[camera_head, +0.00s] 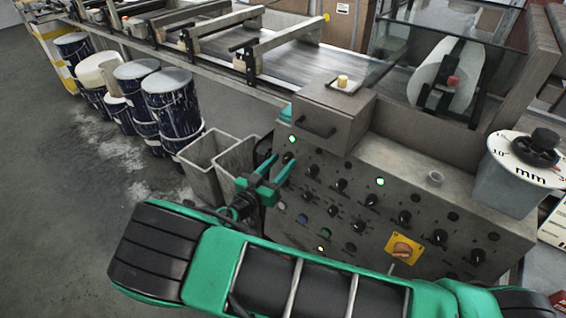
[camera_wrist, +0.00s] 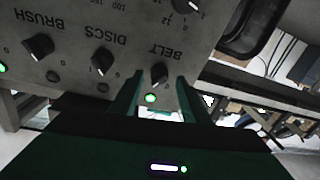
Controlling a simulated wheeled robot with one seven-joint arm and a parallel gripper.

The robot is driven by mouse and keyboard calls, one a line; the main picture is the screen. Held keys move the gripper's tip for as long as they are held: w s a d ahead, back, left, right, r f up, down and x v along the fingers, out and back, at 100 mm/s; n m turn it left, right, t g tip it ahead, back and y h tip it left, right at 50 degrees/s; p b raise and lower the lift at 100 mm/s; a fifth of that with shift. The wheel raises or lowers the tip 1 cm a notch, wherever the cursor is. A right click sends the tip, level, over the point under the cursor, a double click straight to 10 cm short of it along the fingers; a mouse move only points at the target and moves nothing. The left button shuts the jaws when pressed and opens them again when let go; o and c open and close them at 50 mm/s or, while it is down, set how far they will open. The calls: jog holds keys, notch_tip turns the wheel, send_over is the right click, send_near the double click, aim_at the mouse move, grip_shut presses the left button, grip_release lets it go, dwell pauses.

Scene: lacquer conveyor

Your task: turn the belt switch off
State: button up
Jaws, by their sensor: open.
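The belt switch (camera_wrist: 159,73) is a black rotary knob on a grey panel, under the label BELT, upside down in the wrist view. A lit green lamp (camera_wrist: 151,98) is beside it. My gripper (camera_wrist: 160,81) is open and empty, with the knob between its two green fingertips in the picture. Whether the fingers touch the knob I cannot tell. In the head view my gripper (camera_head: 279,160) is at the upper left of the control panel (camera_head: 330,240). The belt switch there is at the fingertips, partly hidden. The knob's exact setting is too small to read.
Knobs for DISCS (camera_wrist: 102,62) and BRUSH (camera_wrist: 39,46) sit beside the belt switch. A grey box (camera_head: 333,115) with a handle is above the panel. Grey bins (camera_head: 208,155) and blue drums (camera_head: 172,100) stand left of the panel. The conveyor (camera_head: 270,60) runs behind.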

jog(key=shift+w+d, duration=0.3)
jog(key=shift+w, duration=0.15)
jog(key=c, duration=1.1)
jog(key=shift+o, duration=0.2)
jog(key=shift+n, duration=0.4)
jog(key=n+y, duration=0.1)
jog(key=n, duration=0.3)
jog(key=n+y, duration=0.1)
jog(key=n, duration=0.7)
jog(key=shift+a+r+g+y, duration=0.1)
jog(key=shift+r+g+y, duration=0.1)
jog(key=shift+g+y, duration=0.2)
